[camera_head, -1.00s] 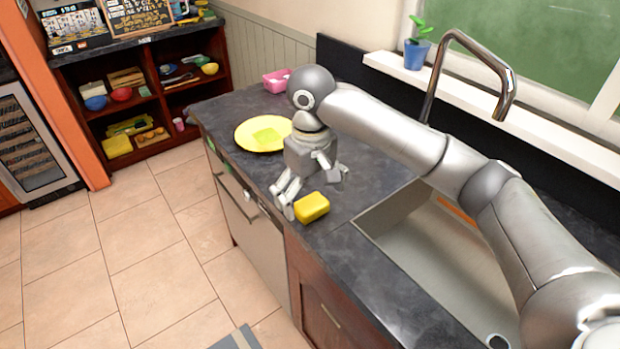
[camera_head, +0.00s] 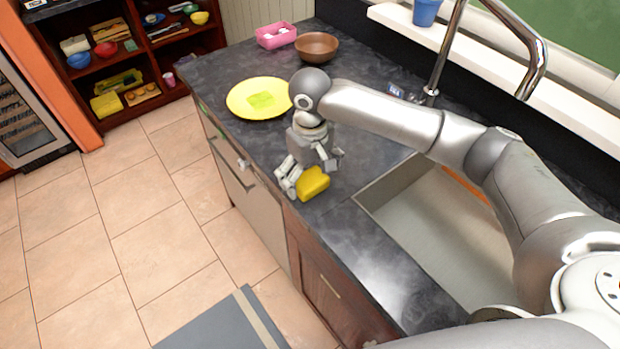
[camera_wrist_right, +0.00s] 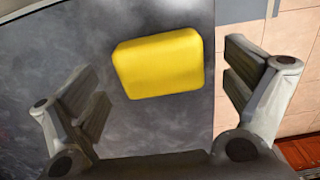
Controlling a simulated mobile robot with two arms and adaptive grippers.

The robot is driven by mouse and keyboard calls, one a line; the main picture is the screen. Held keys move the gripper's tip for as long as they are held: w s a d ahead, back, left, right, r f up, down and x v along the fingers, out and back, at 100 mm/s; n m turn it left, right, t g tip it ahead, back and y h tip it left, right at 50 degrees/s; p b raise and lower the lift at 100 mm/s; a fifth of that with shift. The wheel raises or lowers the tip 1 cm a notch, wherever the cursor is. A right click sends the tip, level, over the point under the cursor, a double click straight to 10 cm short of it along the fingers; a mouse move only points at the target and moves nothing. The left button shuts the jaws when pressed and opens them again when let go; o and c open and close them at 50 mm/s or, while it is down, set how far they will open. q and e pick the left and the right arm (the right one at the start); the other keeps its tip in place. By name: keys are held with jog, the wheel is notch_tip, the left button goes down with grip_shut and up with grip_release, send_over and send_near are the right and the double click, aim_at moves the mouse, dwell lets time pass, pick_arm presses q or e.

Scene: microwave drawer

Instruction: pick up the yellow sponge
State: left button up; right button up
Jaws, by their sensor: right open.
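The yellow sponge (camera_head: 313,183) lies on the dark countertop near its front edge, left of the sink. My right gripper (camera_head: 309,174) is just above and behind it, pointing down, with its fingers spread. In the right wrist view the sponge (camera_wrist_right: 159,63) sits between the two open fingers of the right gripper (camera_wrist_right: 165,90), somewhat nearer the right finger. Countertop shows on both sides of the sponge, and neither finger visibly touches it. The gripper is empty. My left gripper is not in view.
A yellow plate (camera_head: 240,98) with a yellow-green item lies behind the gripper. A brown bowl (camera_head: 317,46) and a pink container (camera_head: 276,35) stand farther back. The sink (camera_head: 440,235) and faucet (camera_head: 440,50) are to the right. Floor lies beyond the counter's front edge.

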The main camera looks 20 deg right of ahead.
jog(key=shift+f, duration=0.9)
jog(key=shift+c, duration=0.2)
jog(key=c, duration=0.8)
jog(key=shift+w+r+b, duration=0.1)
jog(key=shift+r+b, duration=0.2)
jog(key=shift+r, duration=0.35)
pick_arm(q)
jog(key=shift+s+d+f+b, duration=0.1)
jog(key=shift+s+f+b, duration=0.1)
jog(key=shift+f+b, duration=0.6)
pick_arm(e)
jog(key=s+r, duration=0.4)
jog(key=s+a+r, duration=0.1)
jog(key=s+r, duration=0.3)
jog(key=s, duration=0.1)
jog(key=s+r, duration=0.3)
jog(key=s, duration=0.2)
jog(key=shift+a+r, duration=0.25)
jog(key=shift+r, duration=0.15)
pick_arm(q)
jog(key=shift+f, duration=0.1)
